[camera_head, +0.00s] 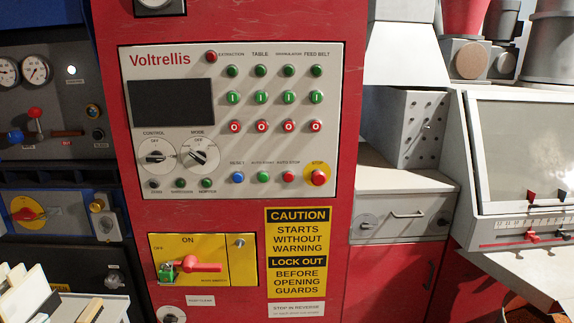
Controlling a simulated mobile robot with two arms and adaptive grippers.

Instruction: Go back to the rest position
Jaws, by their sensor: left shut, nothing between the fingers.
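Neither of my grippers can be made out in the head view, and no arm of mine is clearly seen. The view faces a red machine cabinet (358,95) with a light grey Voltrellis control panel (240,150). Below the panel, a yellow switch plate (215,246) marked ON carries a red handle (195,267) lying sideways, with a small green piece at its left end. A yellow and black caution sign (297,252) is beside it.
A grey drawer unit (400,195) and a slanted machine with a clear cover (520,145) stand at the right. Several cream upright pieces (25,298) fill the lower left corner. A dark gauge panel (60,100) is at the left. Any free floor is out of view.

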